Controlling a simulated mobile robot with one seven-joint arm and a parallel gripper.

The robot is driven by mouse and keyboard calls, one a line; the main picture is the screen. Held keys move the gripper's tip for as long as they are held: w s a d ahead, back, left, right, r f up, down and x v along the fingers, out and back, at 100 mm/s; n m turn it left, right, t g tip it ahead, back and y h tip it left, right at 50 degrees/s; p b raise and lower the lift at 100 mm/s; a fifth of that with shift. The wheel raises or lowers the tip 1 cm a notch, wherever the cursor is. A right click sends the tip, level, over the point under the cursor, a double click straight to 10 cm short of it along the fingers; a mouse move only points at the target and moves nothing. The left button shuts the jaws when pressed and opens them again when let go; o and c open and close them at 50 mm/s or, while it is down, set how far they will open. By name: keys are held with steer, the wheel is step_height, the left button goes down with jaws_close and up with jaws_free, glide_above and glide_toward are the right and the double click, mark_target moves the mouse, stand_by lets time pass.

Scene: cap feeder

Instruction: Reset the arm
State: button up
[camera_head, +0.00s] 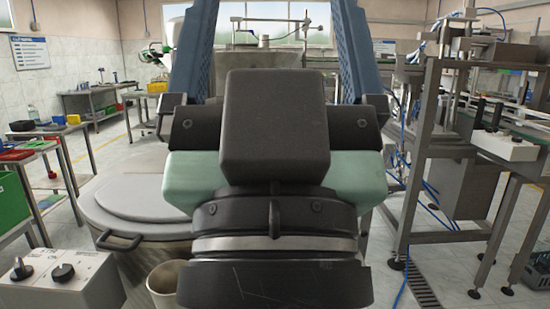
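My gripper (275,25) fills the middle of the head view, very close to the camera. Its dark block-shaped body and pale green housing face me. Two long blue fingers rise from black mounts at the left and right, and their tips run out of the top of the frame. The fingers stand wide apart, and I see nothing held between their visible parts. The rest of my arm below the dark wrist is cut off by the bottom edge.
A round grey-lidded vessel (110,205) stands at left, partly hidden by my gripper. A control box (62,283) with knobs and a beige bucket (163,283) are lower left. Metal machine frames (428,160) with blue hoses stand at right. A bench (70,130) stands far left.

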step_height(320, 180, up, 21)
steer(key=p, duration=1.9)
steer(key=shift+r, duration=0.2)
